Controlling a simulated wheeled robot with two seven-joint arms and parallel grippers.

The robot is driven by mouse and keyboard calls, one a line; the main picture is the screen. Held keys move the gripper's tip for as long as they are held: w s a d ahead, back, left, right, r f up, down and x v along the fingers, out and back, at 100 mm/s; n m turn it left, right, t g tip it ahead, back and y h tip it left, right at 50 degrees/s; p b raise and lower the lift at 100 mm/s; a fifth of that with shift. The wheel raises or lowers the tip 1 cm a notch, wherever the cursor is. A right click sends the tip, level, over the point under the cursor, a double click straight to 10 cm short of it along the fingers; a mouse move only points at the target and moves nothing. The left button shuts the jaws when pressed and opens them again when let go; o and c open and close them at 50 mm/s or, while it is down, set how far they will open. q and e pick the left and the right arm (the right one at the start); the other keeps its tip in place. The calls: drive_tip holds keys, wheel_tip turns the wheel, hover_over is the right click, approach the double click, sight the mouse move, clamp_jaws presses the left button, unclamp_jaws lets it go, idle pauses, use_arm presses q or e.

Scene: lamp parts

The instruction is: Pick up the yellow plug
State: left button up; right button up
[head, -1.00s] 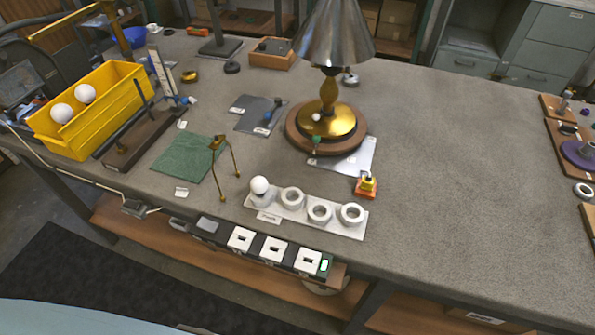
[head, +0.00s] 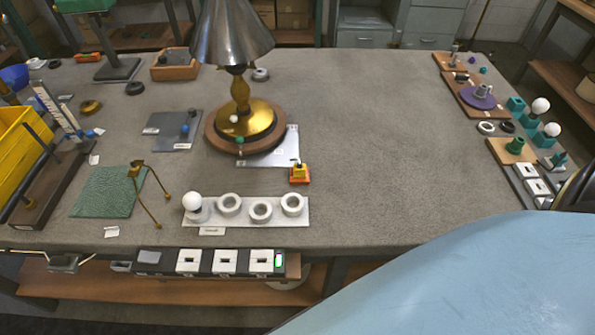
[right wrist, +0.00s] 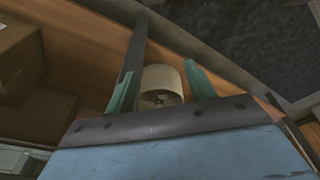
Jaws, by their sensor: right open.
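The yellow plug (head: 299,169) sits upright on a small orange-red base (head: 299,180) on the table, right of the lamp's front and behind the white ring holder. My right gripper (right wrist: 161,82) shows in the right wrist view with its two teal fingers apart and nothing held. It points at a wooden shelf area, and the plug is not in that view. In the head view my blue right arm (head: 470,270) fills the lower right corner, far from the plug. My left gripper is in neither current view.
The lamp (head: 245,125) stands behind and left of the plug. A white holder (head: 275,217) with rings and a white bulb is in front. The table right of the plug is clear up to parts trays (head: 470,97). A cream shade (right wrist: 162,80) shows beyond my right fingers.

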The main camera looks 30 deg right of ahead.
drive_tip(key=w+r+t, duration=0.1)
drive_tip(key=w+r, duration=0.2)
drive_tip(key=r, duration=1.1)
drive_tip(key=w+r+t, duration=0.2)
drive_tip(key=w+r, duration=0.2)
drive_tip(key=r, duration=0.9)
drive_tip(key=w+a+r+n+t, duration=0.25)
drive_tip(key=w+r+t, duration=0.95)
drive_tip(key=w+r, duration=0.6)
drive_tip(key=w+a+r+n+g+y, duration=0.1)
drive_tip(key=a+r+n+g+y, duration=0.1)
drive_tip(key=a+r+n+y, duration=0.5)
drive_tip(key=w+a+r+n+g+y, duration=0.1)
drive_tip(key=a+r+n+g+y, duration=0.2)
drive_tip(key=a+n+y, duration=0.7)
drive_tip(key=n+g+h, duration=0.8)
drive_tip(key=g+h, duration=0.4)
drive_tip(key=h, duration=0.5)
hover_over(300, 163)
wheel_tip(300, 163, down, 14)
wheel_tip(300, 163, down, 7)
drive_tip(key=shift+s+d+f+b, duration=0.1)
drive_tip(key=shift+d+b, duration=0.05)
drive_tip(key=shift+b, duration=0.25)
drive_tip(key=f, duration=0.5)
drive_tip(key=shift+a+f, duration=0.25)
drive_tip(key=shift+f, duration=0.05)
